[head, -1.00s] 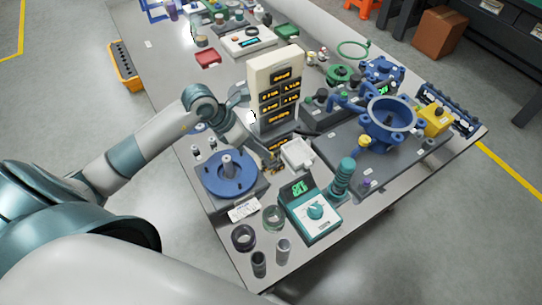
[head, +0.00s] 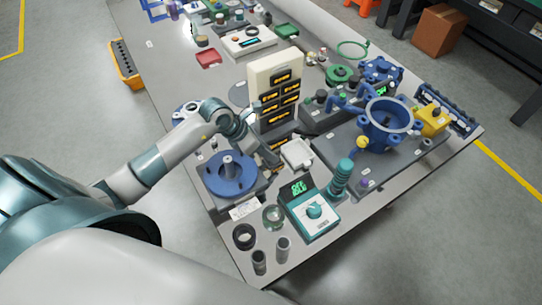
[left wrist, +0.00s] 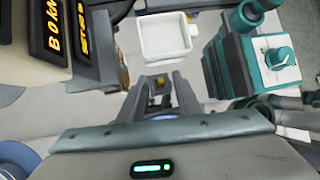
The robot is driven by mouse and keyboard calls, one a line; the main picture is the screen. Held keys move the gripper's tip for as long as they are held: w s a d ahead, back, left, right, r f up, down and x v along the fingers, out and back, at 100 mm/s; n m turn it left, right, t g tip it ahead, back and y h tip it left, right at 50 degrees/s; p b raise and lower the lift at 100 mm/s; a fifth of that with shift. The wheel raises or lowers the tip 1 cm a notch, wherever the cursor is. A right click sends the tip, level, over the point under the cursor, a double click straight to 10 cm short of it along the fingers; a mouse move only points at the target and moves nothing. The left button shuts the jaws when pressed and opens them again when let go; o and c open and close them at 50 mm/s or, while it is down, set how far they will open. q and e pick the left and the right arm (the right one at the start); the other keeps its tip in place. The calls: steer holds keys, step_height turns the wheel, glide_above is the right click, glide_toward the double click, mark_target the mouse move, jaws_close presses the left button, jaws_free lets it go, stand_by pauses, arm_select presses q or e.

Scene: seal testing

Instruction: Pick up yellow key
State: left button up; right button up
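My left gripper (head: 272,158) is low over the table, between the cream panel with dark yellow-lettered labels (head: 274,90) and the blue round flange (head: 231,174). Its fingers are small and partly hidden by the wrist in the head view. In the left wrist view the fingers (left wrist: 160,86) stand apart. A small gold-yellow thing (left wrist: 159,84), perhaps the yellow key, shows between their tips. I cannot make out its shape or whether the fingers touch it. My right gripper is not in view.
A white tray (head: 297,153) lies just beyond the fingers; it also shows in the left wrist view (left wrist: 165,42). A teal meter (head: 313,211) stands nearer the front. A blue valve body (head: 387,125) stands right.

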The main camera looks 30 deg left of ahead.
arm_select(q)
jaws_close()
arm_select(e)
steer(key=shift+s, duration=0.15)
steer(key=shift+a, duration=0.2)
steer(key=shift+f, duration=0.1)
